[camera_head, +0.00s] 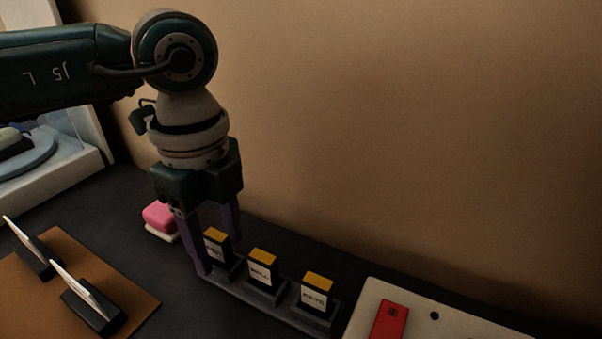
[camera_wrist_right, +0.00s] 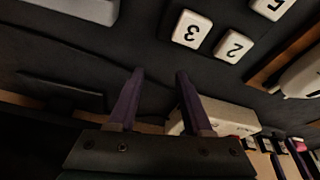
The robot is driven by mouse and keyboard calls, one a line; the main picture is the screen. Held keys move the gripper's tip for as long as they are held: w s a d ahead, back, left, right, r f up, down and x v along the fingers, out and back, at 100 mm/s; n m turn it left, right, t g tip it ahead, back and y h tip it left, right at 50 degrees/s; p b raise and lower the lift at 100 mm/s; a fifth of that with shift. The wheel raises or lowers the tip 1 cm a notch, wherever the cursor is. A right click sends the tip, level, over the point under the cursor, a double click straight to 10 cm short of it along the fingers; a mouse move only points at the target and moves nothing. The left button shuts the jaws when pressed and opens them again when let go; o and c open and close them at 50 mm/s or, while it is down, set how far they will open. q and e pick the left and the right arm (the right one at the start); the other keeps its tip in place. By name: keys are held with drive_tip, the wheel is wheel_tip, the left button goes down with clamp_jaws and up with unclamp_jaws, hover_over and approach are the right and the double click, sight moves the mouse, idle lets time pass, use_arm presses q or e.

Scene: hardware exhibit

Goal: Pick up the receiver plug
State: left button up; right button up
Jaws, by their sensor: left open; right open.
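Three black plugs with orange tops and white labels stand upright in a dark slotted holder (camera_head: 296,316) in the head view: a left plug (camera_head: 216,248), a middle plug (camera_head: 262,268) and a right plug (camera_head: 316,294). The labels are too small to read surely, so I cannot tell which one is the receiver plug. My left gripper (camera_head: 219,257) is open and points down, its purple fingers on either side of the left plug. Whether they touch it I cannot tell. My right gripper (camera_wrist_right: 160,73) is open and empty in the right wrist view, away from the plugs.
A pink and white block (camera_head: 159,217) lies behind the left gripper. A brown mat (camera_head: 130,290) with black card stands is at left. A pale board (camera_head: 440,318) with a red block (camera_head: 389,320) is at right. White numbered keys (camera_wrist_right: 191,30) show in the wrist view.

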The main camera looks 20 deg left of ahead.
use_arm(q)
clamp_jaws()
idle(0.4)
